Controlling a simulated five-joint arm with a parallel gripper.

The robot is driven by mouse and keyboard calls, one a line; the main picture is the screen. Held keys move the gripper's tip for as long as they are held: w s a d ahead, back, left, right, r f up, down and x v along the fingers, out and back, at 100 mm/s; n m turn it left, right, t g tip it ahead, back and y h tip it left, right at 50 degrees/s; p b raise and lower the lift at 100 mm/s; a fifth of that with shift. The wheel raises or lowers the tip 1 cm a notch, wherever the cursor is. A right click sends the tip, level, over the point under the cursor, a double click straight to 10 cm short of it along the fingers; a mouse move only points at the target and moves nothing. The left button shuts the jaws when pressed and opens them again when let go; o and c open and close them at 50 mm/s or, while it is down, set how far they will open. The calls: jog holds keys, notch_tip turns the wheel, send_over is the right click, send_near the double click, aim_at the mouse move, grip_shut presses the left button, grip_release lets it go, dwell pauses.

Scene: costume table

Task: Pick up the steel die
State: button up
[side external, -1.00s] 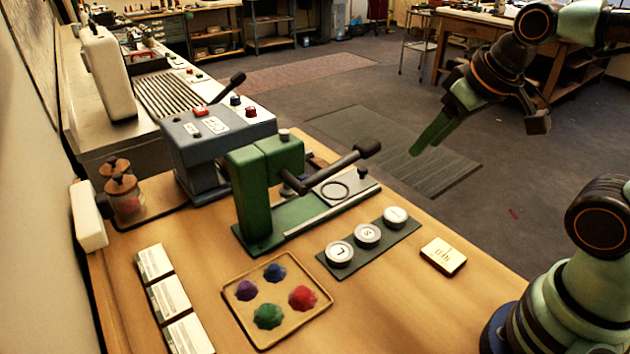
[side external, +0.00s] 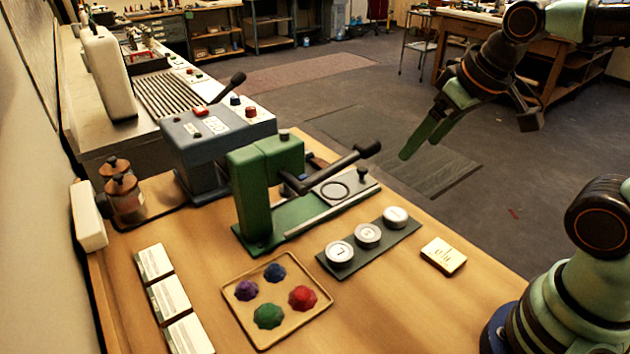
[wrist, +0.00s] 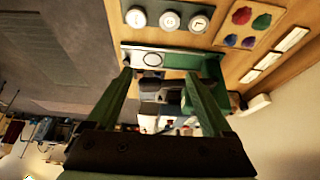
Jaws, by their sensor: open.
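Three round silver-grey dies sit in a row on a dark strip (side external: 325,268) at the front of the table: a near one (side external: 340,253) with a letter like L, a middle one (side external: 367,235), and a far one (side external: 395,217). I cannot tell from looks which one is steel. They also show at the top of the wrist view, as a left die (wrist: 136,17), a middle die (wrist: 169,20) and a right die (wrist: 199,23). My gripper (side external: 420,147) is open and empty, raised above and beyond the dies. Its two green fingers (wrist: 158,76) are apart in the wrist view.
A green press (side external: 270,190) with a long dark lever (side external: 340,165) stands behind the dies. A tray (side external: 232,315) of coloured gems lies left of them, and a small cream block (side external: 443,256) lies right. White cards (side external: 170,297) lie at the left. The front right tabletop is clear.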

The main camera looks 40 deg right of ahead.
jog(key=w+a+f+n+g, duration=0.1)
jog(key=w+a+f+g, duration=0.2)
jog(key=w+a+f, duration=0.25)
jog(key=n+g, duration=0.1)
jog(key=g, duration=0.1)
send_near(340, 252)
notch_tip(340, 252, down, 8)
jog(key=shift+w+f, duration=0.1)
jog(key=shift+f, duration=0.05)
dwell(0.3)
jog(key=shift+c, duration=0.3)
grip_shut()
